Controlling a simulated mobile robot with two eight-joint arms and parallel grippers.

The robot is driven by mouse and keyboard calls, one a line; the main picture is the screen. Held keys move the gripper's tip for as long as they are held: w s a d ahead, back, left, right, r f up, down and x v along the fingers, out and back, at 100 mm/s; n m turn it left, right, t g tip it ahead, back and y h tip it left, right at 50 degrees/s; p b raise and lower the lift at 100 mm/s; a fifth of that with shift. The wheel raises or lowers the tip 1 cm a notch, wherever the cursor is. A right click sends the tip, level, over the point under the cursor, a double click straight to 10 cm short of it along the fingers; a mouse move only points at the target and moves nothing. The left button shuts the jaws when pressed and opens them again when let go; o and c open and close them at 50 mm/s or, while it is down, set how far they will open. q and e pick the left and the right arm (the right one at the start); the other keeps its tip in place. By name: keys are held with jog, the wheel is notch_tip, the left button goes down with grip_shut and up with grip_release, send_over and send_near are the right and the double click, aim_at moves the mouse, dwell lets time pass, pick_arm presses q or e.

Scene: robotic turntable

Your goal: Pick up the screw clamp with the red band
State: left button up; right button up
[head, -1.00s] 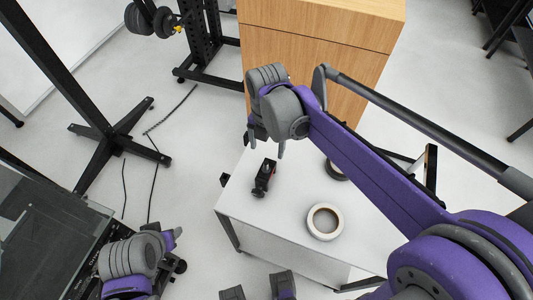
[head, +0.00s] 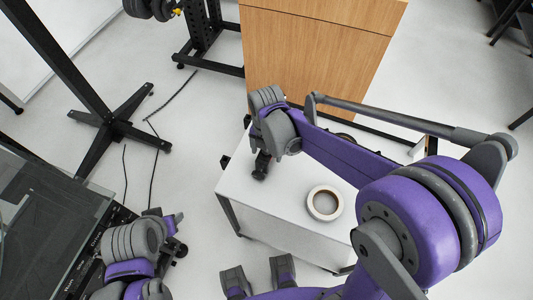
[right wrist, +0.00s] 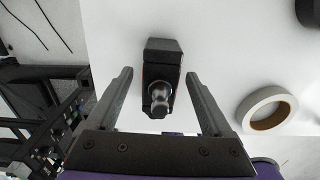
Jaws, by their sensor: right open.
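The screw clamp (head: 260,167) stands on the white table near its left back corner, partly hidden by my right gripper in the head view. In the right wrist view the clamp (right wrist: 162,52) is a black block with a shiny round knob toward me. Its red band does not show clearly now. My right gripper (right wrist: 159,73) is open, one finger on each side of the clamp, with visible gaps and no clear contact. My left gripper (head: 172,230) is low at the left of the head view, away from the table; its fingers are not clear.
A wooden cabinet (head: 315,65) stands behind the table. A black stand (head: 115,125) and cables are on the left floor.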

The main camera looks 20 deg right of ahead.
jog(key=shift+c, duration=0.2)
grip_shut()
jog(key=shift+r, duration=0.15)
dwell(0.3)
